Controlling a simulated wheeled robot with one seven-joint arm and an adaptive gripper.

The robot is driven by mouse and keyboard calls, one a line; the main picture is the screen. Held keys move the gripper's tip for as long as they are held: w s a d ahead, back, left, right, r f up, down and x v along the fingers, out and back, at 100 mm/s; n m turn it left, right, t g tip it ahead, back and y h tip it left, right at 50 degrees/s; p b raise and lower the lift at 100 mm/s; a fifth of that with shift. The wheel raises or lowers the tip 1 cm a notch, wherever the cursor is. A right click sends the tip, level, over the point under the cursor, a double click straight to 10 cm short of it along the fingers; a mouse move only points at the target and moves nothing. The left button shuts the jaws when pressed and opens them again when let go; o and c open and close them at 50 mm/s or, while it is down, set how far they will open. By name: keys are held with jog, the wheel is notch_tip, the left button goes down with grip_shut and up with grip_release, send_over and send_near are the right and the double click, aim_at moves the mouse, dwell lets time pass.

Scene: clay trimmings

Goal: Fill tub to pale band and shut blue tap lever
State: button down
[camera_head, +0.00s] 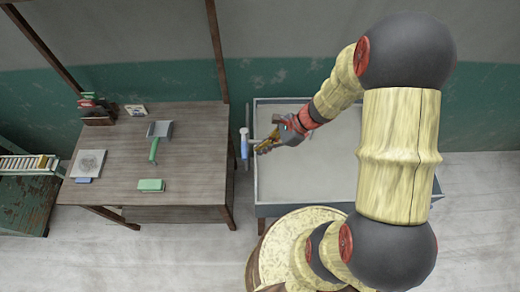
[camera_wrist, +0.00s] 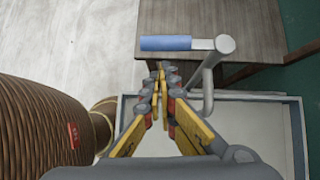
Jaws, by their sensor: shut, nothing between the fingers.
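The tap's blue lever (camera_head: 244,147) stands at the left edge of a wide grey trough. In the wrist view, the blue lever (camera_wrist: 166,43) points left from the top of the grey tap post (camera_wrist: 208,80). My gripper (camera_head: 260,148) is just right of the lever in the head view. In the wrist view, my gripper (camera_wrist: 158,73) is shut and empty, its tips just below the lever in the picture; I cannot tell whether they touch. The trough (camera_head: 270,211) has a pale inside. I cannot make out a separate tub, a pale band or running water.
A wooden table (camera_head: 190,185) stands left of the trough. On it are a dustpan (camera_head: 159,129), a green block (camera_head: 151,185), a grey slab (camera_head: 88,163) and a dark rack (camera_head: 97,113). A green cabinet (camera_head: 22,205) is at far left. A narrow gap separates table and trough.

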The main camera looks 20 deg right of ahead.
jog(key=v, duration=1.1)
jog(key=shift+s+d+f, duration=0.2)
jog(key=shift+s+d, duration=0.1)
jog(key=shift+d, duration=0.15)
